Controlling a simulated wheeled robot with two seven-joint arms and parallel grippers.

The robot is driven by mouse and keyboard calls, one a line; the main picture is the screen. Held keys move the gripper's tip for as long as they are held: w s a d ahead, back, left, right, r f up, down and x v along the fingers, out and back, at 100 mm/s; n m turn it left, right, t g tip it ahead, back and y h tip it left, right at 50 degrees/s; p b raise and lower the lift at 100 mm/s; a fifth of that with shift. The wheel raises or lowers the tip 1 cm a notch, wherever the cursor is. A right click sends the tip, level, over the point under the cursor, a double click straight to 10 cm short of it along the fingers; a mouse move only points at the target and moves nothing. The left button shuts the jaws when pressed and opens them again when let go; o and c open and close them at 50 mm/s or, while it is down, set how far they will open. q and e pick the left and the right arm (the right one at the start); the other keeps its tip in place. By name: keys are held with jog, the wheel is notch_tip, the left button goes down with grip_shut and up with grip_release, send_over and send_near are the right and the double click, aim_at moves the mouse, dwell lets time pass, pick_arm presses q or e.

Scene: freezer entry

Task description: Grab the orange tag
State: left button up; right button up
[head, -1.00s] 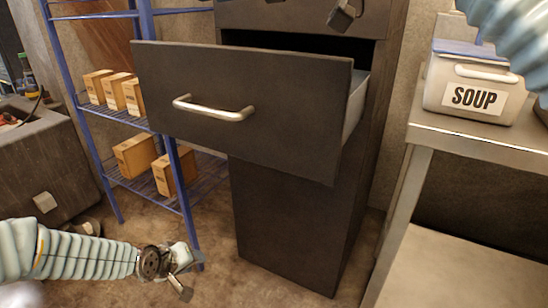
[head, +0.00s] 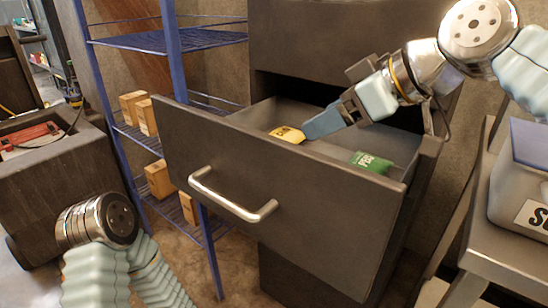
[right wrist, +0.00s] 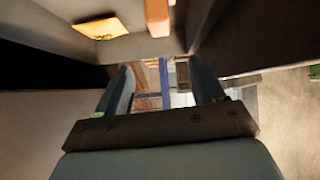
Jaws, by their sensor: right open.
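A yellow-orange tag (head: 288,134) with dark lettering lies in the open drawer (head: 280,190), near its front left. It also shows at the top left of the right wrist view (right wrist: 100,28). A green tag (head: 371,162) lies at the drawer's right side. My right gripper (head: 310,130) is open and empty, reaching over the drawer with its fingertips just right of the yellow-orange tag. A narrow orange-brown piece (right wrist: 157,15) shows at the top of the right wrist view; I cannot tell what it is. My left gripper is out of view.
The drawer front has a metal handle (head: 225,197). A blue wire shelf (head: 168,40) with several small boxes stands at left. A soup container (head: 520,185) sits on a metal table at right.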

jog(key=shift+m+g+h, duration=0.3)
jog(key=shift+g+h, duration=0.2)
jog(key=x, duration=0.3)
jog(key=d+x, duration=0.1)
jog(key=x, duration=0.2)
jog(key=f+x, duration=0.1)
jog(key=x, duration=0.3)
jog(key=shift+s+d+f, duration=0.15)
jog(key=shift+s, duration=0.05)
jog(key=x, duration=0.5)
jog(key=shift+w+a, duration=0.15)
jog(key=shift+a, duration=0.4)
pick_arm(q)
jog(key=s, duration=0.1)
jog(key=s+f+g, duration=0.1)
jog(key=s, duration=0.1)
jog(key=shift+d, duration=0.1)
pick_arm(e)
jog(key=c, duration=1.1)
